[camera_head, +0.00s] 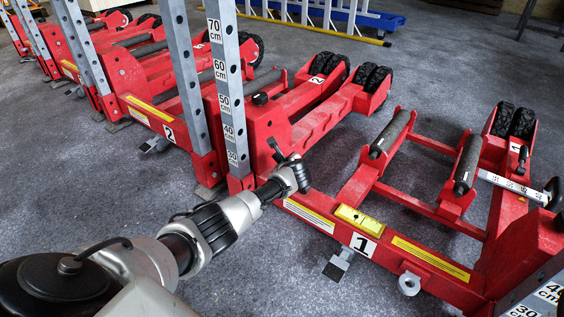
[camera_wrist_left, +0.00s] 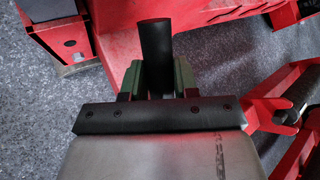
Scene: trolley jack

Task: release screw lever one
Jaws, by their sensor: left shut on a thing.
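My left gripper (camera_head: 283,163) reaches in from the lower left, at the left end of the red trolley jack marked 1 (camera_head: 362,244). In the left wrist view, my left gripper (camera_wrist_left: 157,80) has its two green-padded fingers on either side of a black cylindrical lever handle (camera_wrist_left: 157,40). The fingers are shut on this screw lever, and its top stands out beyond them. In the head view, my gripper largely hides the lever. A similar black lever (camera_head: 521,160) shows on the jack's right side. My right gripper is not in view.
Upright grey posts with height scales (camera_head: 224,80) rise just behind and left of my gripper. More red jacks, one marked 2 (camera_head: 167,133), stand to the left. The grey floor (camera_head: 270,270) in front is mostly clear.

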